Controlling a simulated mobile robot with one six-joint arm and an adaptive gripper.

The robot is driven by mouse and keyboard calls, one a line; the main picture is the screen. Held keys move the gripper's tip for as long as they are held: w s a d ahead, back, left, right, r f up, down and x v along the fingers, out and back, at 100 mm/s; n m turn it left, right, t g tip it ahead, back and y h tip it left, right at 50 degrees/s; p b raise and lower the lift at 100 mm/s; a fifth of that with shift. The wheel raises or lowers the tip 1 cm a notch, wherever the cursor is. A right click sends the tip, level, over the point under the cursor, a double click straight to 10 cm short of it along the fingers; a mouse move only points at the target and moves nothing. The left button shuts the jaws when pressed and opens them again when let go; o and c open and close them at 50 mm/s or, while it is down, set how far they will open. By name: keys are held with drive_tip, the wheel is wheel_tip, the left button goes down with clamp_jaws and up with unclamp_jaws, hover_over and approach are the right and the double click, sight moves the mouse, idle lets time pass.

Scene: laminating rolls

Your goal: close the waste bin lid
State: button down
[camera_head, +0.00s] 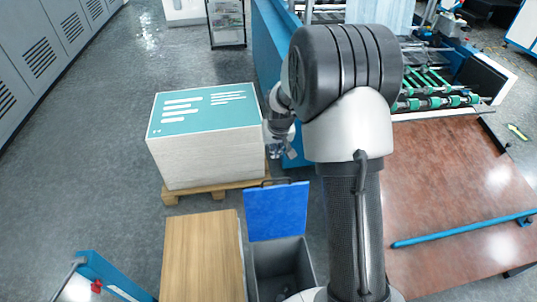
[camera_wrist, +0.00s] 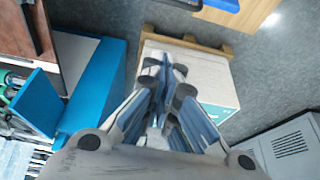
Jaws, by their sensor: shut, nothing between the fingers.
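The waste bin (camera_head: 283,270) is a grey open-topped box at the bottom of the head view. Its blue lid (camera_head: 276,212) stands open and raised at the bin's far edge, with a dark handle (camera_head: 275,181) on top. In the wrist view, only a blue strip of the lid (camera_wrist: 222,4) shows at the top edge. My gripper (camera_head: 275,152) is above and beyond the lid in the head view, beside the paper stack, apart from the lid. In the wrist view its fingers (camera_wrist: 167,68) are together and empty.
A paper stack with a teal top (camera_head: 205,110) sits on a wooden pallet (camera_head: 215,189) left of my gripper. A wooden-topped surface (camera_head: 203,258) adjoins the bin's left. A brown table (camera_head: 450,190) with a blue bar (camera_head: 465,228) is at right. Grey floor is clear at left.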

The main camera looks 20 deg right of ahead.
wheel_tip(320, 180, down, 11)
drive_tip(key=b, duration=0.3)
drive_tip(key=shift+d+r, duration=0.15)
drive_tip(key=shift+d, duration=0.05)
idle(0.6)
